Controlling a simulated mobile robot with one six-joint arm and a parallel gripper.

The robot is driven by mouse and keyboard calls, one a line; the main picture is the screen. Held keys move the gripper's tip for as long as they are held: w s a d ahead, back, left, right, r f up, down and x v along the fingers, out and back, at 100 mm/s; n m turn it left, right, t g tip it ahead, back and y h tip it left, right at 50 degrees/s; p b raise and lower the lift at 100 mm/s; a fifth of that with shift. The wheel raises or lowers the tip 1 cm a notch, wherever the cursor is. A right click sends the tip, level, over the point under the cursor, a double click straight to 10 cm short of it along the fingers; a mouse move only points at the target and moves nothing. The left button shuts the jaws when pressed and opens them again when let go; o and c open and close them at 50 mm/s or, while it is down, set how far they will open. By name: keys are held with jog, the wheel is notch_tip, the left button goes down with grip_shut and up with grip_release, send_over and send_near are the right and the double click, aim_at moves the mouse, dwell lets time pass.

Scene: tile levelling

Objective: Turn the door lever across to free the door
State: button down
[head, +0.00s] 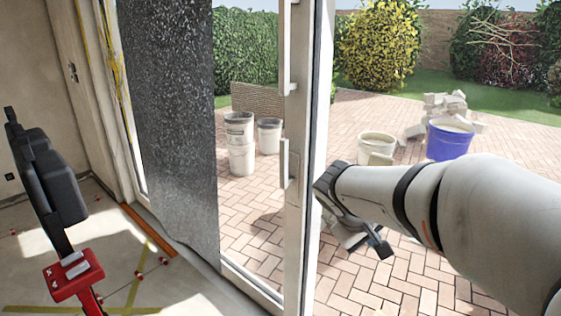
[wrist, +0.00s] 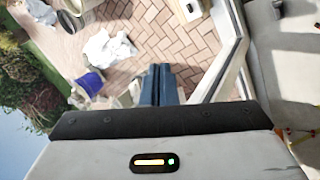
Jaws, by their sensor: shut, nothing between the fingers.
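The door lever (head: 284,160) is a pale upright handle on the white door frame (head: 298,235), near the middle of the head view. It stands roughly vertical along the frame. My gripper (head: 362,240) is to the right of the lever and lower in the head view, apart from it, with paving behind it. In the wrist view the dark blue fingers (wrist: 156,84) are together with nothing between them. The white door frame (wrist: 222,72) runs diagonally to their right there. I cannot make out the lever in the wrist view.
A dark speckled sheet (head: 168,120) hangs left of the door frame. A black and red tool (head: 72,275) stands at the lower left. Outside, white buckets (head: 240,145), a blue bucket (head: 450,138) and rubble (head: 444,105) stand on open brick paving (head: 390,285).

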jog(key=w+a+r+n+t+h+b, duration=0.1)
jog(key=w+a+n+t, duration=0.15)
jog(key=w, duration=0.35)
jog(key=w+a+r+n+t+h+b, duration=0.1)
jog(key=w+a, duration=0.3)
jog(key=w, duration=0.1)
jog(key=n+t+b, duration=0.1)
jog(key=n+t, duration=0.3)
jog(key=t, duration=0.2)
send_near(287, 162)
jog(key=d, duration=0.3)
jog(key=w+a+n+t+y, duration=0.1)
jog(key=a+n+t+y, duration=0.1)
jog(key=a, duration=0.6)
jog(key=shift+a+r+t+b, duration=0.35)
jog(key=shift+r+t+b, duration=0.1)
jog(key=shift+t, duration=0.1)
jog(key=shift+w+d, duration=0.1)
jog(key=shift+w, duration=0.2)
jog(key=w+d+p, duration=0.2)
jog(key=w+d, duration=0.4)
jog(key=shift+w+d, duration=0.2)
jog(key=shift+w, duration=0.15)
